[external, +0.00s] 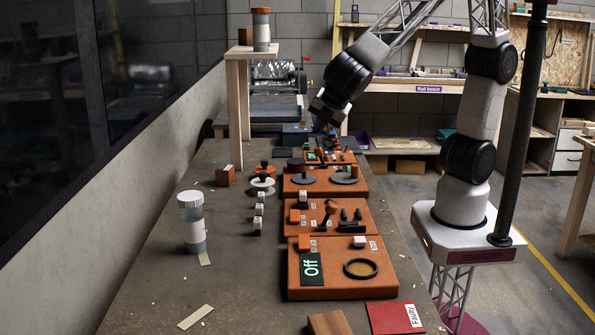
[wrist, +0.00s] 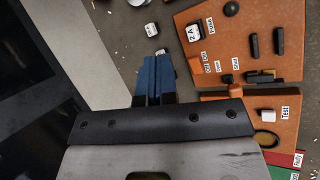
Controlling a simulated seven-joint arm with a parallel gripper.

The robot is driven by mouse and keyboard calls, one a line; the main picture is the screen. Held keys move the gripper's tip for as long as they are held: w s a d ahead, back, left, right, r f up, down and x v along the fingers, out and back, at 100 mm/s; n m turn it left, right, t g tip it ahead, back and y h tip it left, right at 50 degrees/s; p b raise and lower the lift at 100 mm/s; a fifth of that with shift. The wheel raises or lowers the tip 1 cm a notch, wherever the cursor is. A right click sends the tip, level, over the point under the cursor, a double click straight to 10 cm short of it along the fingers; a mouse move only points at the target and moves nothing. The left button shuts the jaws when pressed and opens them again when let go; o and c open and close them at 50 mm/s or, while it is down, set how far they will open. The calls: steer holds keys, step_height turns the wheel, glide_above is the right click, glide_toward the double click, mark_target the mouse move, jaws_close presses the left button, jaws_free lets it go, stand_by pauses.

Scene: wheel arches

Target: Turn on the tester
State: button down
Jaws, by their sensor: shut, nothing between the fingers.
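The tester is the nearest orange panel (external: 330,288). It has a green-on-black display reading "Off" (external: 311,269), a dark ring (external: 361,268), a white button (external: 359,241) and an orange block (external: 304,243). In the wrist view the panel (wrist: 285,130) shows a white button (wrist: 267,115) beside a "Test" label; its display is hidden. My gripper (external: 318,125) is raised in the external view, apart from the tester. Its blue fingers (wrist: 156,66) are together and empty in the wrist view.
A fuse panel (external: 375,226) with a lever lies behind the tester, with further panels beyond. A row of white-topped blocks (external: 259,209) and a jar (external: 193,225) stand on the left. A red "Faulty" card (external: 390,318) lies in front. A tall wooden stand (external: 237,110) rises at the back left.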

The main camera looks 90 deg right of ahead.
steer(key=w+a+f+n+t, duration=0.1)
steer(key=w+a+f+n, duration=0.1)
steer(key=a, duration=0.3)
steer(key=w+a+f+n+t, duration=0.1)
steer(key=w+a+f+n, duration=0.1)
steer(key=a, duration=0.4)
steer(key=n+t, duration=0.3)
steer(key=n, duration=0.2)
glide_above(305, 236)
steer(key=a, duration=0.2)
step_height(305, 236, down, 5)
steer(key=shift+a+r, duration=0.1)
steer(key=shift+g, duration=0.3)
steer(key=shift+d+f, duration=0.3)
steer(key=shift+f, duration=1.15)
steer(key=shift+d+f, duration=0.35)
steer(key=shift+f, duration=1.05)
steer(key=shift+d+f, duration=0.3)
steer(key=shift+f, duration=1.15)
steer(key=shift+d+f, duration=0.15)
steer(key=shift+f, duration=0.7)
steer(key=shift+r, duration=0.25)
steer(key=shift+r, duration=0.6)
steer(key=shift+a+r, duration=0.1)
steer(key=shift+a, duration=0.1)
